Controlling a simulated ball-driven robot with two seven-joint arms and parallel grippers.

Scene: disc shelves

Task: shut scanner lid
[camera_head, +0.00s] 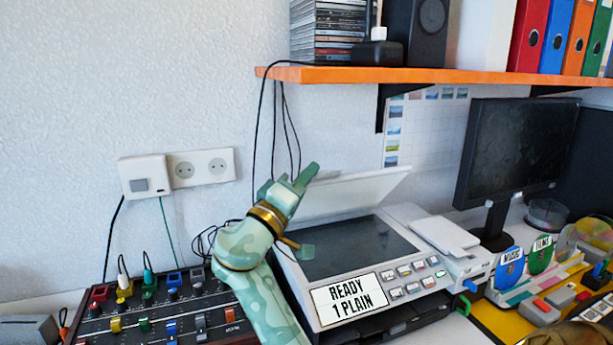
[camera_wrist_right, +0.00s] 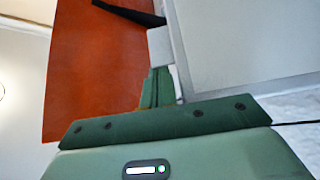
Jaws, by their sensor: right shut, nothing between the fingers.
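The scanner (camera_head: 425,225) sits on the desk with its white lid (camera_head: 360,190) raised and tilted back. The dark glass bed (camera_head: 355,248) is uncovered, and the front label reads "READY 1 PLAIN". My right gripper (camera_head: 309,174) is shut and empty, in front of the lid's upper left part and above the glass. I cannot tell whether it touches the lid. In the right wrist view the shut fingers (camera_wrist_right: 160,88) show beside a large pale grey panel (camera_wrist_right: 240,45), which looks like the lid. My forearm hides the scanner's left side. My left gripper is not in view.
An orange shelf (camera_head: 420,76) with discs, a speaker and binders hangs above. A knob panel (camera_head: 160,315) stands left of the scanner. A monitor (camera_head: 515,150) and coloured disc holders (camera_head: 510,270) stand to the right. Black cables hang behind my arm.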

